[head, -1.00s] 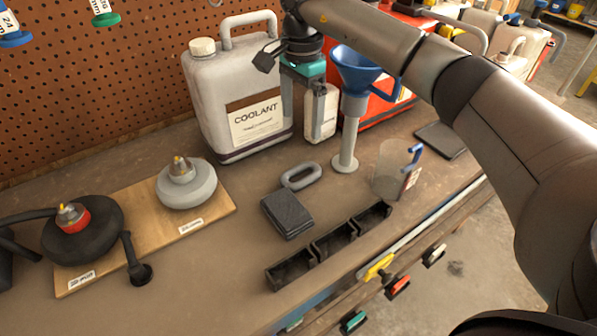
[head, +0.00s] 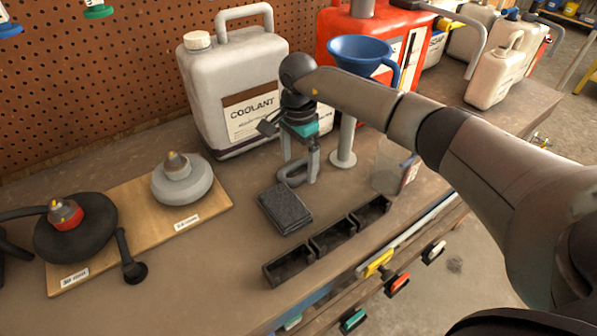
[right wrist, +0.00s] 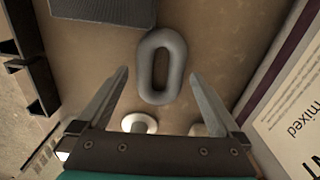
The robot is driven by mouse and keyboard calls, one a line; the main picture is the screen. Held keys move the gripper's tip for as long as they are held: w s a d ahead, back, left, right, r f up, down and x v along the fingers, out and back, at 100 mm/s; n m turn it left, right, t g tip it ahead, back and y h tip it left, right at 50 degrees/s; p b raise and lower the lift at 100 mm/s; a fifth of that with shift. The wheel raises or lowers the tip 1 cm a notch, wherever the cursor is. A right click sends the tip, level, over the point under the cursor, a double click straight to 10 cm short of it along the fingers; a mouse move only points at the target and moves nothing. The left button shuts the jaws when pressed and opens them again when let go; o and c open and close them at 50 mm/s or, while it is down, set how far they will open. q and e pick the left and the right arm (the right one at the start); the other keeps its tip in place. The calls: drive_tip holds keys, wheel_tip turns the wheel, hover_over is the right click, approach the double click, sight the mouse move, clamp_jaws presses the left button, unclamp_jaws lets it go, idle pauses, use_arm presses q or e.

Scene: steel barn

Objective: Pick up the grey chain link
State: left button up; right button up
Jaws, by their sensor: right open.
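The grey chain link (head: 293,175) is an oval ring lying on the brown workbench, just behind a dark grey block. In the right wrist view the chain link (right wrist: 148,66) lies beyond and between the spread fingertips. My right gripper (head: 300,176) is open, pointing down over the link, and its finger partly covers the link in the head view. In the right wrist view the gripper (right wrist: 158,78) has nothing between its fingers. I cannot tell from these views whether a finger touches the link. My left gripper is not in view.
A dark block (head: 285,208) and a black three-part tray (head: 333,240) lie in front. A coolant jug (head: 222,84) stands behind left. A blue funnel (head: 360,55) on a stand and a clear beaker (head: 390,168) are to the right. A wooden board (head: 120,236) is at left.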

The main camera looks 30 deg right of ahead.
drive_tip(key=shift+f, duration=0.7)
drive_tip(key=shift+c, duration=0.2)
drive_tip(key=c, duration=1.4)
drive_tip(key=shift+o, duration=0.2)
drive_tip(key=shift+w+r, duration=0.1)
drive_tip(key=shift+r, duration=0.05)
